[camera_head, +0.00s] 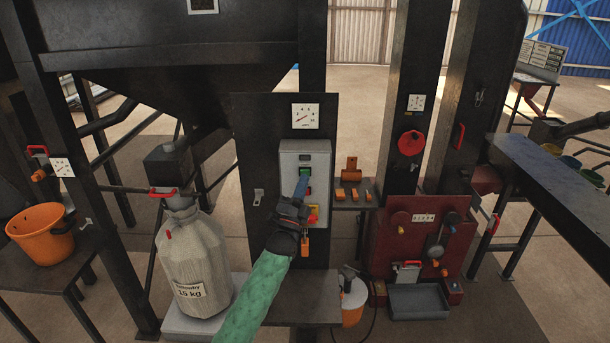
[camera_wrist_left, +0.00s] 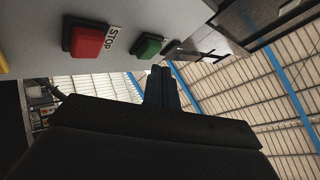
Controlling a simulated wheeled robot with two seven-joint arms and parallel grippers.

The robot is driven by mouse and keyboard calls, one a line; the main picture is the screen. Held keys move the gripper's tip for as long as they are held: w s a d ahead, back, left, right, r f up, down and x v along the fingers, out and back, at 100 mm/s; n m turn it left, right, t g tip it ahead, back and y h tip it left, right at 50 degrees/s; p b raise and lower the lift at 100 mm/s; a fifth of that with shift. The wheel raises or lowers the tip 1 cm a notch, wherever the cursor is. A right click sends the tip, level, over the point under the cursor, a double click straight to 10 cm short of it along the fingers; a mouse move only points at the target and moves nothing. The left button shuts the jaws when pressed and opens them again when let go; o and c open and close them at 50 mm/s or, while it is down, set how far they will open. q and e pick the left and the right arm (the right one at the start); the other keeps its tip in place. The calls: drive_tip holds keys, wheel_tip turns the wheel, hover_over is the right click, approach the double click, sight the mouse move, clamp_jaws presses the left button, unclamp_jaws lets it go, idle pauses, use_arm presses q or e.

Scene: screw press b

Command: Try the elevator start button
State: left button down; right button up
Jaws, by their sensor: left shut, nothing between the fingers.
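A grey control box (camera_head: 318,160) is mounted on a dark upright panel in the head view. On it a green button (camera_head: 305,171) sits above a red button. In the left wrist view the red button (camera_wrist_left: 86,42) carries a STOP label, and the green button (camera_wrist_left: 149,47) is beside it. My left gripper (camera_head: 301,184) is shut and empty, in front of the box. Its fingertips (camera_wrist_left: 159,72) appear close to the green button in the left wrist view; I cannot tell whether they touch it. The green button's label is not readable. My right gripper is not in view.
A dial gauge (camera_head: 305,116) is above the box. A small lever switch (camera_head: 258,197) is left of it, and an orange tag (camera_head: 305,244) hangs below. A 15 kg sack (camera_head: 195,255) stands at left. A shelf with orange blocks (camera_head: 350,194) juts out at right.

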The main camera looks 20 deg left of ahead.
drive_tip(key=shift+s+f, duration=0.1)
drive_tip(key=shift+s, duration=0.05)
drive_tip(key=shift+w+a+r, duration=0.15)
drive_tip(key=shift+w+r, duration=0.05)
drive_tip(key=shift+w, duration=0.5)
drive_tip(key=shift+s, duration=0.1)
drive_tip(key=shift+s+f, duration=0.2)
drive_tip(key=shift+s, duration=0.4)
use_arm(q)
drive_tip(key=shift+w, duration=0.1)
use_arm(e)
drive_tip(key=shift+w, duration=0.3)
use_arm(q)
drive_tip(key=shift+w+a, duration=0.1)
drive_tip(key=shift+w, duration=0.25)
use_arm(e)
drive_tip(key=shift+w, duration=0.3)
